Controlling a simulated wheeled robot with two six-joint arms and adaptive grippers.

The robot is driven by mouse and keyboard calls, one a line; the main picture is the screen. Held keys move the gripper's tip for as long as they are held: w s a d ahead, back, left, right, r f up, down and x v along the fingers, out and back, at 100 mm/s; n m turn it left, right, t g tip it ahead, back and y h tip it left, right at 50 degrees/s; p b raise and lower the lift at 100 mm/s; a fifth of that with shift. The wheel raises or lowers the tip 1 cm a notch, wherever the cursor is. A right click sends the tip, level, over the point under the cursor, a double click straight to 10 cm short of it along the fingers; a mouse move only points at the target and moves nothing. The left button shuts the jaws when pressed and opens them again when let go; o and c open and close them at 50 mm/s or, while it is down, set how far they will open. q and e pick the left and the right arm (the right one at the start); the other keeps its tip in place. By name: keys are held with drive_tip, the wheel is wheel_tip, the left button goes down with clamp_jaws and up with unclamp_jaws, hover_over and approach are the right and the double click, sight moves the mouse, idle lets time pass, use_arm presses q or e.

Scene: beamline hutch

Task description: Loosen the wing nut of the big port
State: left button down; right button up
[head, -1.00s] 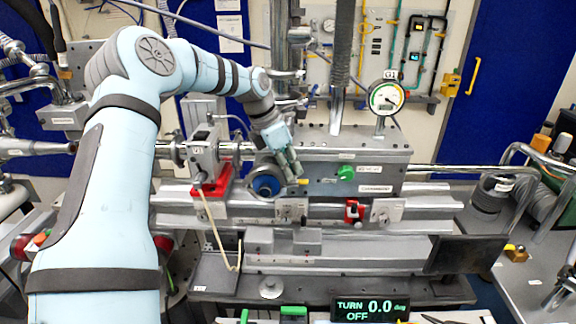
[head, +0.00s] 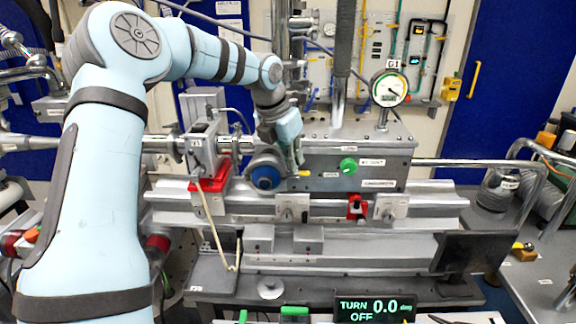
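The big port (head: 265,179) is a round fitting with a blue face on the front left of the grey chamber box (head: 350,165). A small yellow piece (head: 304,173) shows at its right edge; I cannot tell if it is the wing nut. My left gripper (head: 297,160) points down at the port's upper right, its fingers close to the rim. The fingers overlap from this angle, so their opening and any contact are hidden. My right gripper is not in view.
A green knob (head: 348,166) sits on the chamber front, and a gauge (head: 389,89) stands above it. A red-based valve (head: 208,176) is left of the port. A display (head: 373,308) reads TURN 0.0 deg, OFF. Rails run below the chamber.

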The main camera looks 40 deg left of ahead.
use_arm(q)
drive_tip(key=n+y+p, duration=0.1)
drive_tip(key=n+p, duration=0.2)
drive_tip(key=p, duration=0.3)
drive_tip(key=shift+d+n, duration=0.15)
drive_tip(key=shift+n, duration=0.25)
drive_tip(key=c, duration=1.9)
unclamp_jaws()
drive_tip(key=shift+o, duration=0.3)
drive_tip(key=shift+s, duration=0.1)
drive_tip(key=shift+o, duration=0.2)
